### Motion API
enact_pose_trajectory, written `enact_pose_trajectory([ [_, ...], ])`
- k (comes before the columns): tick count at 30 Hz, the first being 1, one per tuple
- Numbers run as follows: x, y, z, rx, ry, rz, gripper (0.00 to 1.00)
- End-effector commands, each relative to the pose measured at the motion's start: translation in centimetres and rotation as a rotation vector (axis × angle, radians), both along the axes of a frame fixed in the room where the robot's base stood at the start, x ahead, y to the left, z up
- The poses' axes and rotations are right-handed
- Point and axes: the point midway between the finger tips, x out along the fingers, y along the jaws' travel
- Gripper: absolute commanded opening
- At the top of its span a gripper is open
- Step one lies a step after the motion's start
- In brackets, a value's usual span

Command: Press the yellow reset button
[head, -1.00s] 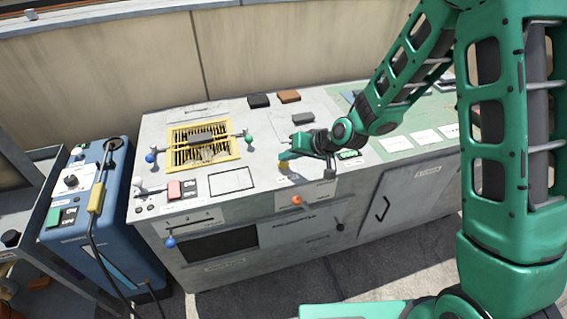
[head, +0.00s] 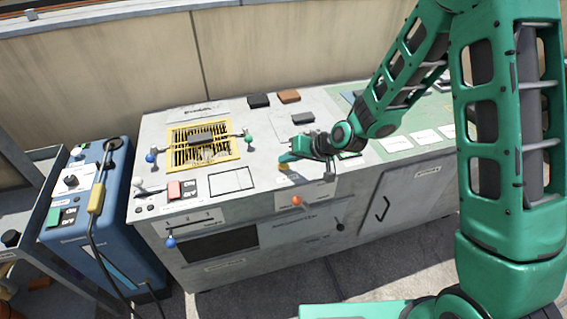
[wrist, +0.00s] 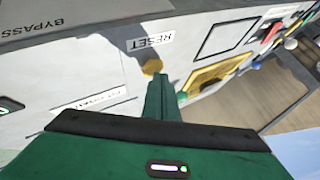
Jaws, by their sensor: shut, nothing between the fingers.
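The yellow reset button (wrist: 152,67) shows in the wrist view beside a label (wrist: 151,41) reading RESET. In the head view the button (head: 284,167) is a small yellow spot on the bench top, partly hidden by my gripper. My gripper (head: 286,158) is shut and empty, with its green fingertips at the button. In the wrist view the fingers of my gripper (wrist: 159,78) end right at the button's near edge. I cannot tell whether they touch it or press it down.
A yellow-framed grille (head: 233,141) with ball-ended levers lies left on the bench. A red switch (head: 175,190) sits near its front left. An orange knob (head: 297,200) is on the front face. A blue cabinet (head: 85,225) stands at left. Dark and brown blocks (head: 289,96) lie at the back.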

Motion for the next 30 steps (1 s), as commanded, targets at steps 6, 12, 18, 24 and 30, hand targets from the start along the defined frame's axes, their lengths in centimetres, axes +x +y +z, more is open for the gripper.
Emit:
enact_pose_trajectory([
  [6,0.0,0.0,-0.3,-0.001,0.001,-0.001,0.0],
  [12,0.0,0.0,-0.4,0.0,0.001,0.001,0.0],
  [18,0.0,0.0,-0.4,-0.001,0.001,0.0,0.0],
  [24,0.0,0.0,0.0,0.0,0.001,0.001,0.0],
  [30,0.0,0.0,1.0,-0.001,0.0,-0.001,0.0],
])
